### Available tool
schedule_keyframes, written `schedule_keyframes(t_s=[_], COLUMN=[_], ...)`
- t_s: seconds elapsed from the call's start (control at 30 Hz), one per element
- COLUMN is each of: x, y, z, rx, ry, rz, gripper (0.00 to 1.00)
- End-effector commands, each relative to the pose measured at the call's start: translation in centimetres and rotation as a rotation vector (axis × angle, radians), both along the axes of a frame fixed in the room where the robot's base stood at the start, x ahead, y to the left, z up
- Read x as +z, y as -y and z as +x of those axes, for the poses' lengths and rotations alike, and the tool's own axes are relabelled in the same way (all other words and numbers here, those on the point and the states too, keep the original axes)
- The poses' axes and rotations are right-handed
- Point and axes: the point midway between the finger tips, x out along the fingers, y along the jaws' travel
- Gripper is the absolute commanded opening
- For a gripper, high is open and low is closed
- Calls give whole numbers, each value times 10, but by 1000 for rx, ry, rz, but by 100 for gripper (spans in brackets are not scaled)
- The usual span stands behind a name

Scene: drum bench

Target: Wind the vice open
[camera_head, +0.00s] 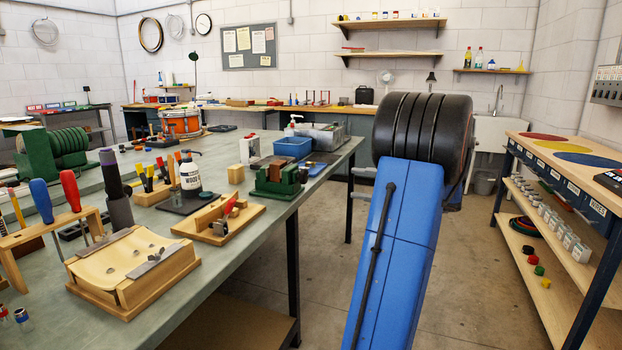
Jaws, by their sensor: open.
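A small green vice (268,186) stands on the bench near its right edge, in the middle of the head view. Brownish parts show at its top and a dark part at its right end; the gap between its jaws is too small to make out. My gripper (353,184) is mostly hidden behind my blue and black arm. Its two pale grey fingers stick out to the left, apart, with nothing seen between them. They are to the right of the vice in the picture and not touching it.
The grey bench (236,262) holds a wooden tray (218,236), a glue bottle (190,178), a blue bin (292,147) and a wooden fixture (132,290). A shelved side table (536,150) stands at the right. Floor is clear between them.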

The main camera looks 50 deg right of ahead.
Motion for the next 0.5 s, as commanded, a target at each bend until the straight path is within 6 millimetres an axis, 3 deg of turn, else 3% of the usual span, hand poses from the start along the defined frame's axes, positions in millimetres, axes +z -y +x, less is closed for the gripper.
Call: schedule_keyframes(t_s=[0.5], x=[1], y=[0], z=[-1], rx=[0], ry=[-372], rz=[896], gripper=[58])
